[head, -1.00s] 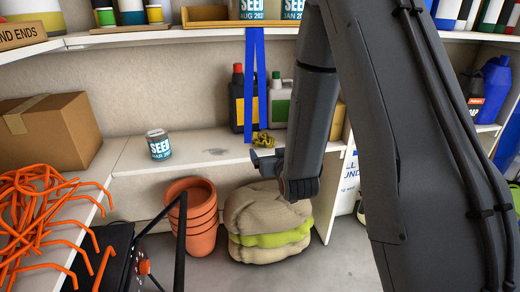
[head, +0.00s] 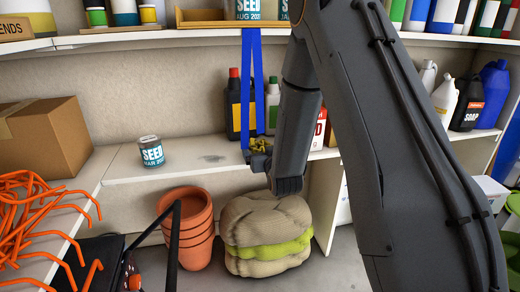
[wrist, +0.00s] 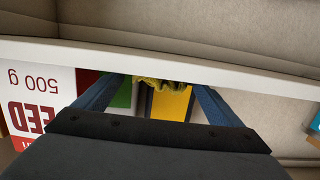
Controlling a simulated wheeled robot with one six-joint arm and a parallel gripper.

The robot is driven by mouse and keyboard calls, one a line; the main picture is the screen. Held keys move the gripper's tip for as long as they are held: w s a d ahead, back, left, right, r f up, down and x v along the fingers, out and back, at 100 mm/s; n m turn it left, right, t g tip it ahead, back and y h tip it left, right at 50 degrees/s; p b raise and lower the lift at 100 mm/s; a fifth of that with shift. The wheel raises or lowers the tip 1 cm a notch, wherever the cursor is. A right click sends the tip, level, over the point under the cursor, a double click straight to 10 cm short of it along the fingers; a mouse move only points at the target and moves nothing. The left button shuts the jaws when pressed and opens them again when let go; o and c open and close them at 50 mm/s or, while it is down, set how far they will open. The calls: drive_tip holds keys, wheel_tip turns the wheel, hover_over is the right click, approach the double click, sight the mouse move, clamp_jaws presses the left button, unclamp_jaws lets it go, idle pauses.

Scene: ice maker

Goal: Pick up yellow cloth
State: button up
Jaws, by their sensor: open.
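The small, crumpled yellow cloth (head: 260,143) lies near the front of the middle shelf (head: 205,160), by the blue strap. My gripper (head: 256,149) is at the shelf's front edge, close to the cloth and partly covering it. In the wrist view, the cloth (wrist: 160,82) shows between my two blue-grey fingers (wrist: 157,90), ahead of the dark gripper body. The fingers are apart with nothing held. I cannot tell whether they touch the cloth.
A seed can (head: 151,151) sits left on the shelf. Stacked pots (head: 187,225) and sacks (head: 268,222) stand below. A red-white box (wrist: 35,105) shows in the wrist view.

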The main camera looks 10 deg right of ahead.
drive_tip(key=c, duration=1.1)
drive_tip(key=shift+c, duration=0.2)
